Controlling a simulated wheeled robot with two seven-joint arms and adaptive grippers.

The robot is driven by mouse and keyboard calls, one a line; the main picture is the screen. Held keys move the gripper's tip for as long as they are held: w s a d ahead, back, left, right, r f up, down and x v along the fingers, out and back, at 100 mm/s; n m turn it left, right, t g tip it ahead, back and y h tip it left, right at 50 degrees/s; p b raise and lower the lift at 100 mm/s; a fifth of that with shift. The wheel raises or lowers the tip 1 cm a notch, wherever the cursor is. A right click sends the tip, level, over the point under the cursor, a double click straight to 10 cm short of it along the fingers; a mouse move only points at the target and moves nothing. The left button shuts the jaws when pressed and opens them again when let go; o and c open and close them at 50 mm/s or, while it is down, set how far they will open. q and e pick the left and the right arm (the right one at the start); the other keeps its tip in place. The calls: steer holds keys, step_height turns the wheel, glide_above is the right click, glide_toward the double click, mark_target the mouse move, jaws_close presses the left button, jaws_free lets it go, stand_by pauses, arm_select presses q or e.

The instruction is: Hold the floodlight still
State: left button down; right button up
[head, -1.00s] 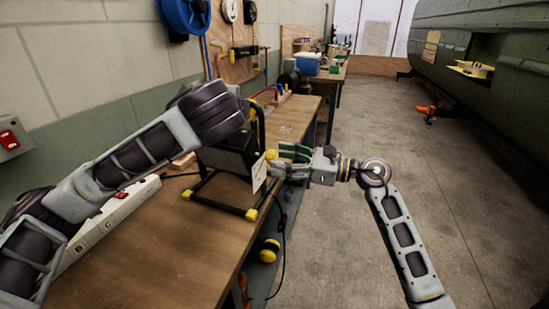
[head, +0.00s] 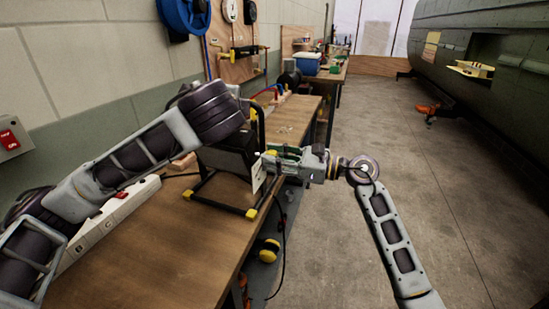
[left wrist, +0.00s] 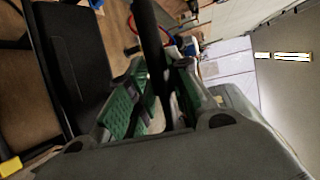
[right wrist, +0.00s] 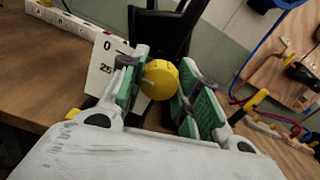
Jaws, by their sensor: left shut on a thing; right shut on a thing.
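The black floodlight (head: 228,160) stands on the workbench on a tube frame with yellow feet. A yellow knob (right wrist: 160,80) is on its side, beside a white plate marked 0 and 25. My right gripper (head: 277,160) reaches in from the right, and its green-padded fingers (right wrist: 170,90) are shut on the yellow knob. My left gripper (left wrist: 152,100) is shut on a black bar of the floodlight (left wrist: 75,65). In the head view my left arm hides the left fingers.
The wooden workbench (head: 150,245) carries a white power strip (head: 115,210) at its left. A yellow-and-black round object (head: 268,250) and a cable hang at the bench's right side. A green fuselage (head: 500,100) stands across the open concrete floor (head: 370,130).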

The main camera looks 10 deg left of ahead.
steer(key=shift+c, duration=0.8)
steer(key=shift+m, duration=0.8)
steer(key=o, duration=1)
steer(key=shift+d, duration=0.15)
steer(key=shift+s+d, duration=0.35)
steer(key=shift+d, duration=1.6)
steer(key=shift+s+d, duration=0.3)
steer(key=shift+d, duration=1.6)
steer(key=shift+s+d, duration=0.35)
steer(key=shift+d, duration=1.6)
